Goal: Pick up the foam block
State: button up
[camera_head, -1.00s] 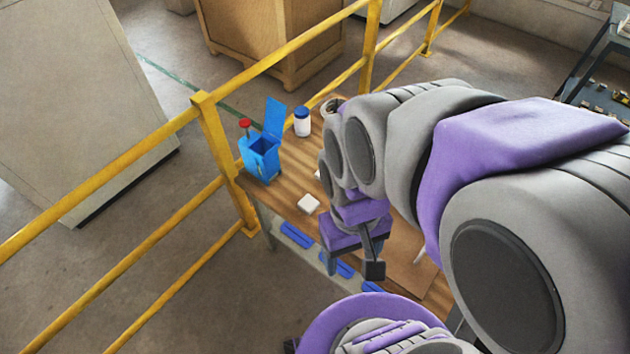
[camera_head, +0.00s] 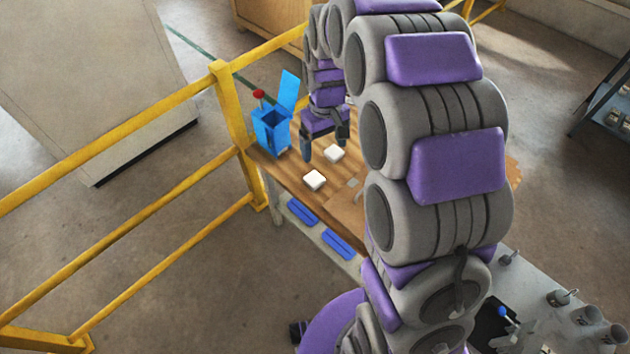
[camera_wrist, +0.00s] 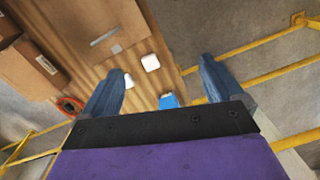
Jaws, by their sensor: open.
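Two small white blocks lie on the wooden table (camera_head: 287,177). One white block (camera_head: 315,180) is nearer the table's front edge, and the other white block (camera_head: 334,153) is just behind it. I cannot tell which is the foam block. In the wrist view a white block (camera_wrist: 150,62) lies between my fingers, and part of another (camera_wrist: 128,80) shows beside the left finger. My gripper (camera_head: 325,146) is open and empty, pointing down above the table near the blocks. Its two blue-grey fingers also show in the wrist view (camera_wrist: 163,72).
A blue open-lidded bin (camera_head: 271,130) stands at the table's left end, with a red-topped item (camera_head: 259,95) behind it. Yellow railings (camera_head: 229,105) run along that end. Cardboard boxes (camera_wrist: 30,68) lie on the table. Blue items (camera_head: 303,212) are on a lower shelf.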

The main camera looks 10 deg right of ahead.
jog(key=w+a+f+n, duration=0.1)
jog(key=w+f+n, duration=0.1)
jog(key=w+f, duration=1)
jog(key=b, duration=0.3)
send_over(312, 177)
jog(key=shift+t, duration=0.4)
jog(key=f, duration=1.9)
jog(key=shift+w+a+f, duration=0.1)
jog(key=shift+a, duration=0.1)
jog(key=f, duration=0.1)
jog(key=f+b, duration=0.1)
jog(key=f, duration=0.3)
jog(key=shift+d+b, duration=0.25)
jog(key=shift+b, duration=0.15)
jog(key=c, duration=1.1)
jog(key=shift+r, duration=0.15)
